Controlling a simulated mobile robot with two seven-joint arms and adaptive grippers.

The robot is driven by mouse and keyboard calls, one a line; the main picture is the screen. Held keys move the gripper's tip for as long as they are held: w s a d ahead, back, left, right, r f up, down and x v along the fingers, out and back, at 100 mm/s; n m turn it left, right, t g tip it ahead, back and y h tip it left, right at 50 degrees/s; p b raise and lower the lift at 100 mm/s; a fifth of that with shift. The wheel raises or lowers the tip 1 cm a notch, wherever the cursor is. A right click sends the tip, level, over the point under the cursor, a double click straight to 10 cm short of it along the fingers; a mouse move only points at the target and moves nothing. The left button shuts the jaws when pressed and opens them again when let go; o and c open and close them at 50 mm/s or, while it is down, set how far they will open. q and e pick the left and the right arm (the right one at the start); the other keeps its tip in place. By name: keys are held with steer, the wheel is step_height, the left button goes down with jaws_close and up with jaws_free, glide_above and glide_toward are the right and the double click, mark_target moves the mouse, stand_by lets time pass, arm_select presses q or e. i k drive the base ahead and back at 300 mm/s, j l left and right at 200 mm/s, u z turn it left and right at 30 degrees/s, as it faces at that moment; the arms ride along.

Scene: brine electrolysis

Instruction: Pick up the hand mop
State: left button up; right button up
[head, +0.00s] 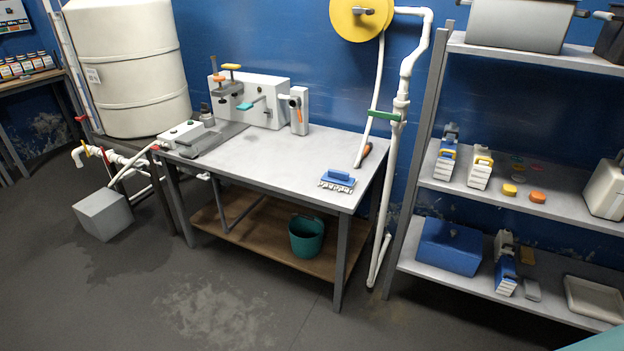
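What looks like the hand mop (338,181), a blue block with a raised blue grip and a white fringed underside, lies near the front right corner of the grey worktable (262,162). Nothing covers it, and bare tabletop lies to its left. Neither of my grippers shows in the head view.
An orange-handled tool (363,153) lies behind it near the right table edge. A white pipe (397,135) stands beside that edge. A control box (262,97) stands at the table's back. A teal bucket (306,236) sits on the lower shelf. The floor in front is clear.

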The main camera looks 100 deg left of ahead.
mark_target(337, 179)
steer(key=u, duration=3.25)
steer(key=z, duration=2.85)
steer(key=u, duration=2.55)
